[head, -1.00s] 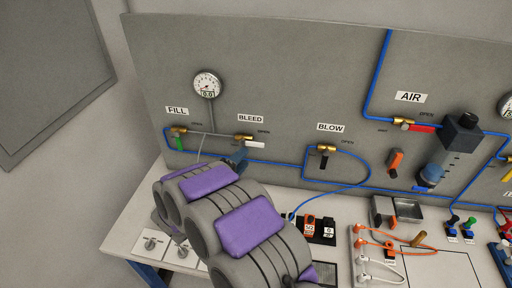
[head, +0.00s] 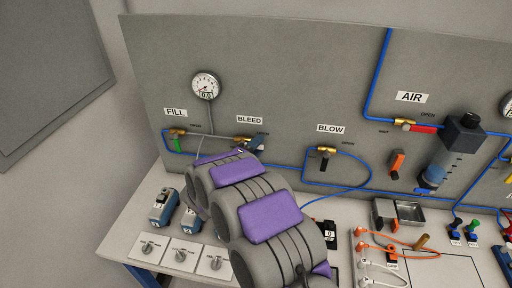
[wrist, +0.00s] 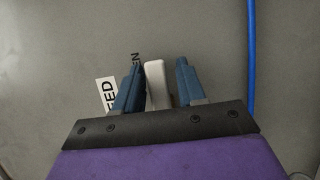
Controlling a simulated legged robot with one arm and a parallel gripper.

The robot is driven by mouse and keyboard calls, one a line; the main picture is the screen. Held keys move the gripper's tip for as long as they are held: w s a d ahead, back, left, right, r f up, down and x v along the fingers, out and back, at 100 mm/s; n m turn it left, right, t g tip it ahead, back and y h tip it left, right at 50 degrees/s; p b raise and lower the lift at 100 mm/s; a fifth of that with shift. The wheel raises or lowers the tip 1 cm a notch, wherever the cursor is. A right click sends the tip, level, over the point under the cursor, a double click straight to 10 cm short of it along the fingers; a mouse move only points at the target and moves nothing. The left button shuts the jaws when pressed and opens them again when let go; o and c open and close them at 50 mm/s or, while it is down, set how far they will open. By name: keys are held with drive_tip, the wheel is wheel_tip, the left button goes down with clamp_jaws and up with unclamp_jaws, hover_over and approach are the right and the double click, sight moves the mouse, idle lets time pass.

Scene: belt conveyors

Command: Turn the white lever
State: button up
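The white lever (wrist: 157,84) stands between the two blue fingers of my gripper (wrist: 160,72) in the wrist view. The left finger is close beside the lever, and whether they touch is unclear. A gap shows between the lever and the right finger. The fingers are apart, so my gripper is open. In the head view, my gripper (head: 257,142) is at the brass BLEED valve (head: 242,139) and hides the lever there.
The FILL valve with a green lever (head: 177,143) is to the left. The BLOW valve with a black lever (head: 323,160) and the AIR valve with a red lever (head: 423,129) are to the right. A blue hose (wrist: 252,60) runs right of my gripper.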

drive_tip(key=shift+d, duration=0.1)
clamp_jaws()
drive_tip(key=shift+f+p, duration=0.1)
drive_tip(key=shift+p, duration=0.4)
drive_tip(key=m+p, duration=0.1)
drive_tip(key=p, duration=0.1)
drive_tip(key=f+m+g+y+p, duration=0.1)
drive_tip(key=m+p, duration=0.1)
drive_tip(key=p, duration=0.1)
drive_tip(key=shift+a+f, duration=0.1)
drive_tip(key=shift+a, duration=0.1)
drive_tip(key=a+f+m+y, duration=0.4)
drive_tip(key=a+m+y, duration=0.1)
drive_tip(key=m, duration=0.5)
drive_tip(key=shift+w+f+g+y, duration=0.2)
drive_tip(key=shift+w+g+y, duration=0.2)
drive_tip(key=shift+y, duration=0.3)
drive_tip(key=shift+m, duration=0.3)
